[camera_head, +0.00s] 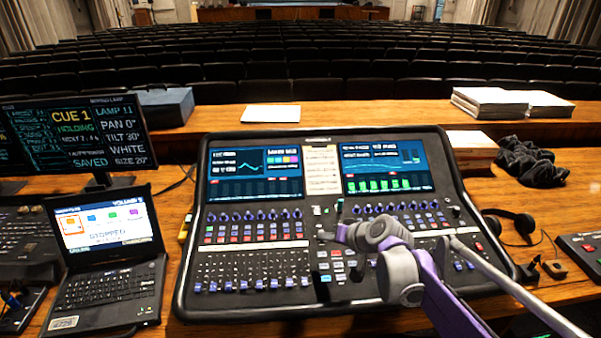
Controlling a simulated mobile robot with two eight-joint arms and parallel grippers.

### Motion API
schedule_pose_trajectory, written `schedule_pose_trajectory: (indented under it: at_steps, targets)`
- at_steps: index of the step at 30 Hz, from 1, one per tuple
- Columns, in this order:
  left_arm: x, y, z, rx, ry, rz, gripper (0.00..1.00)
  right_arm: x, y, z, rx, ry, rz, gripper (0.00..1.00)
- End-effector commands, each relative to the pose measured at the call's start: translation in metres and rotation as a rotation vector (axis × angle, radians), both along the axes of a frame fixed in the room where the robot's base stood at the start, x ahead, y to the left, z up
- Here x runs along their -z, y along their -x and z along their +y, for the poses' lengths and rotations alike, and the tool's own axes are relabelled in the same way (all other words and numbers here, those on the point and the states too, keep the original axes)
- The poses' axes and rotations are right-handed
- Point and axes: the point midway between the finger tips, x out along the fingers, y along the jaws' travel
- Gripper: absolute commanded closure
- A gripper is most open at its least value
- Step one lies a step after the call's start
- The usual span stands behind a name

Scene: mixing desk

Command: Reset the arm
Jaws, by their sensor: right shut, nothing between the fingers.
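My right arm comes in from the lower right, purple and grey. My right gripper (326,236) is over the middle of the mixing console (190,262), pointing left. It is small in the view and its fingers are together with nothing held. I cannot tell whether its tips touch the console's buttons. The arm hides part of the console's lower right faders. My left gripper is not in view.
A laptop (105,285) and a cue monitor (75,137) stand at the left. Headphones (523,224), a black cable bundle (530,163) and paper stacks (510,103) lie at the right. A white sheet (271,116) lies on the ledge behind. Rows of seats fill the back.

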Motion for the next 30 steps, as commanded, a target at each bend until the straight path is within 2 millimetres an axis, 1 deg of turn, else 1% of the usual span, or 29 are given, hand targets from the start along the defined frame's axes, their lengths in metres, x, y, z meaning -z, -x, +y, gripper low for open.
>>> schedule_pose_trajectory:
  at_steps: [2, 5, 8, 9, 11, 12, 14, 15, 17, 18, 21, 24, 25, 27, 30]
  targets:
    - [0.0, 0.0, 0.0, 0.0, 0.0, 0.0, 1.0, 0.0, 0.006, 0.0, -0.003, 0.008, 0.005, 1.0]
    - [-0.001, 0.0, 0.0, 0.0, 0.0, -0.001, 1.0, 0.0, 0.029, 0.001, -0.01, 0.04, 0.025, 1.0]
    - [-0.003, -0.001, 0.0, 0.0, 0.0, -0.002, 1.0, 0.002, 0.068, -0.001, -0.02, 0.099, 0.058, 1.0]
    - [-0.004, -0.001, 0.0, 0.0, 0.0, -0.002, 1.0, 0.005, 0.088, -0.002, -0.024, 0.13, 0.075, 1.0]
    - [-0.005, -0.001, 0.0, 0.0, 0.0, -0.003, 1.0, 0.01, 0.117, -0.005, -0.029, 0.176, 0.1, 1.0]
    - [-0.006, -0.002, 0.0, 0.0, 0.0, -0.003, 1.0, 0.014, 0.137, -0.008, -0.03, 0.207, 0.116, 1.0]
    - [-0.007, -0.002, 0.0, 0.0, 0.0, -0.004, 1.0, 0.022, 0.165, -0.013, -0.032, 0.255, 0.141, 1.0]
    - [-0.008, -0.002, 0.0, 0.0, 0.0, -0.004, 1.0, 0.028, 0.184, -0.017, -0.031, 0.287, 0.155, 1.0]
    - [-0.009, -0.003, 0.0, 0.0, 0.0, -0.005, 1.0, 0.037, 0.211, -0.023, -0.03, 0.335, 0.178, 1.0]
    - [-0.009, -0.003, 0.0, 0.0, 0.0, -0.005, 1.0, 0.043, 0.229, -0.027, -0.029, 0.364, 0.19, 1.0]
    - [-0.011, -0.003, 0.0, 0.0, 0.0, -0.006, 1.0, 0.059, 0.265, -0.038, -0.021, 0.432, 0.219, 1.0]
    - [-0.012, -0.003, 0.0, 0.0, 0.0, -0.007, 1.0, 0.072, 0.29, -0.048, -0.012, 0.485, 0.237, 1.0]
    - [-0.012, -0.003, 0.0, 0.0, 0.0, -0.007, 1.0, 0.075, 0.296, -0.05, -0.011, 0.497, 0.242, 1.0]
    - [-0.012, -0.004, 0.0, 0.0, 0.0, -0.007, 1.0, 0.08, 0.305, -0.054, -0.007, 0.519, 0.249, 1.0]
    - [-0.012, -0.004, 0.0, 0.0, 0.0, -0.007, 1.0, 0.084, 0.311, -0.057, -0.004, 0.533, 0.255, 1.0]
